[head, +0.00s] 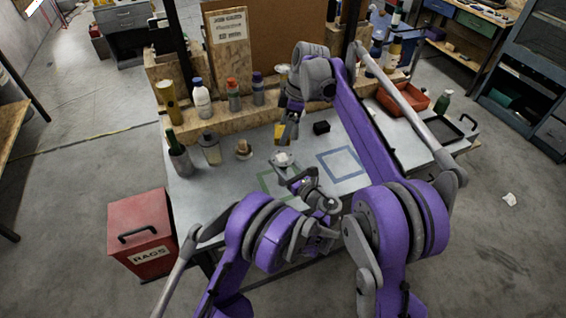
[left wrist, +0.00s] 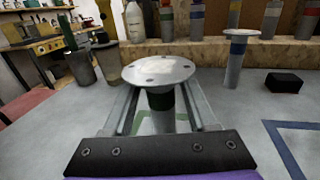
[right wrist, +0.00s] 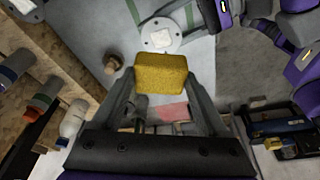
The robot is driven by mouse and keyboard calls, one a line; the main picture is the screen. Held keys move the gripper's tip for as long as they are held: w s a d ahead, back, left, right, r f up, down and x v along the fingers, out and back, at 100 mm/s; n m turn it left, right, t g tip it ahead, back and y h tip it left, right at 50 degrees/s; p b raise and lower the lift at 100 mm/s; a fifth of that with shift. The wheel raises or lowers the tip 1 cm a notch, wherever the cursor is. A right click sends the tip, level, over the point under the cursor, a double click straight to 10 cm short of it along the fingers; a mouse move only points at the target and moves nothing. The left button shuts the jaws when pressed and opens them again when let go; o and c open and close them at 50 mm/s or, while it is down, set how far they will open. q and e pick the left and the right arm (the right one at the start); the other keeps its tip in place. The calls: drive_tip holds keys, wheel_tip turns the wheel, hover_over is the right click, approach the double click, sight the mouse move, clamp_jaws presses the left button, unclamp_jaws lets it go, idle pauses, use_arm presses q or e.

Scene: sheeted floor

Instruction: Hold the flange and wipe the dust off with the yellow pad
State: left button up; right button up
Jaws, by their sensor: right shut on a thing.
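The flange is a pale round disc (head: 283,160) with bolt holes on a stem with a dark band. It shows close up in the left wrist view (left wrist: 158,70), and in the right wrist view (right wrist: 160,36) a whitish dusty patch covers its middle. My left gripper (left wrist: 163,105) is open, its fingers on either side of the stem under the disc; the disc hides the fingertips. My right gripper (head: 288,124) is shut on the yellow pad (right wrist: 161,73), held in the air beyond the flange and apart from it.
Green (head: 262,183) and blue (head: 341,163) outlined squares mark the table. A small black block (head: 321,128) lies to the right. Bottles (head: 202,98) line the wooden ledge behind. A red tray (head: 403,99) is at right, a red rag bin (head: 142,231) at left.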

use_arm(q)
clamp_jaws()
idle(0.5)
